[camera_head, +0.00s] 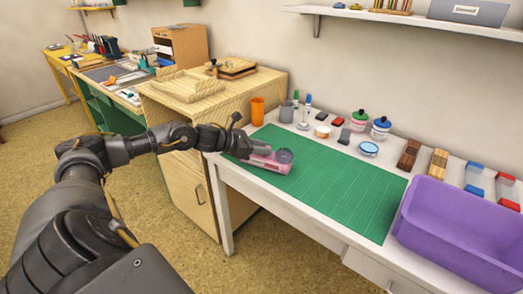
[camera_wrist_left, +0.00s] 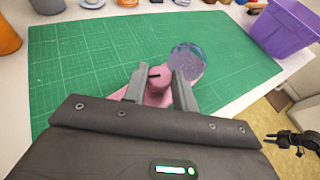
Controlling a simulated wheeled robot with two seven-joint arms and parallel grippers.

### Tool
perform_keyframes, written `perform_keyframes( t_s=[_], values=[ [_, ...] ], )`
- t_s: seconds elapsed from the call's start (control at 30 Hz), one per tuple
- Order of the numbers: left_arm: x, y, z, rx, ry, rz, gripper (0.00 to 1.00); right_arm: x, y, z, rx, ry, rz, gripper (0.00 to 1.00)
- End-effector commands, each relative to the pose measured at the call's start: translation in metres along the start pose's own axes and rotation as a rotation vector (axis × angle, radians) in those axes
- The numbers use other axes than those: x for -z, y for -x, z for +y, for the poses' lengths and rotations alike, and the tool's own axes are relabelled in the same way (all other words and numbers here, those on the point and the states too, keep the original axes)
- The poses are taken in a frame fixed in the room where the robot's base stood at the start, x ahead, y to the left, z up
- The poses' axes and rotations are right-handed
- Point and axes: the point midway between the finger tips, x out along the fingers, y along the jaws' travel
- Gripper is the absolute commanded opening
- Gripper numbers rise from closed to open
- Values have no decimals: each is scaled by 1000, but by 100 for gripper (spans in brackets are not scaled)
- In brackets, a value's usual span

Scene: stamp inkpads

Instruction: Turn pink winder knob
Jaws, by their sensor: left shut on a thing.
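A pink winder with a clear, bluish round end (camera_head: 284,156) lies on the green cutting mat (camera_head: 340,195), near the mat's left end. In the left wrist view its pink knob (camera_wrist_left: 158,76) sits between the fingers of my left gripper (camera_wrist_left: 160,80), with a small dark mark on top. My left gripper, also in the head view (camera_head: 248,153), is shut on the knob. The clear round end (camera_wrist_left: 187,62) lies just beyond the fingers. Part of the pink body is hidden behind the gripper.
A purple bin (camera_head: 460,225) stands at the right end of the white table. An orange cup (camera_head: 257,111), a grey mug (camera_head: 286,112) and small jars stand along the back. Most of the mat right of the winder is clear.

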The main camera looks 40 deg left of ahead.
Motion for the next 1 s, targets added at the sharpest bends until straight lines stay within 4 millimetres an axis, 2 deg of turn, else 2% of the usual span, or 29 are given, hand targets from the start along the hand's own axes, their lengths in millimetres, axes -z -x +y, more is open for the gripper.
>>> perform_keyframes(
  t_s=[0.37, 0.4, 0.53, 0.83, 1.0],
  values=[
    [0, 0, 0, -24, 11, 0, 5, 4, 5, -1, 1, -1, 2, 36],
    [0, 0, 0, -24, 11, 0, 33, 4, 5, -1, 1, -1, 2, 36],
    [0, 0, 0, -23, 10, 0, 50, 4, 5, -1, 1, -1, 2, 36],
    [0, 2, 0, -23, 10, 0, 50, 3, 4, -1, 1, -2, 2, 36],
    [2, 18, 1, -26, 8, 4, 50, 5, 5, -1, 2, -2, 0, 36]
  ],
)
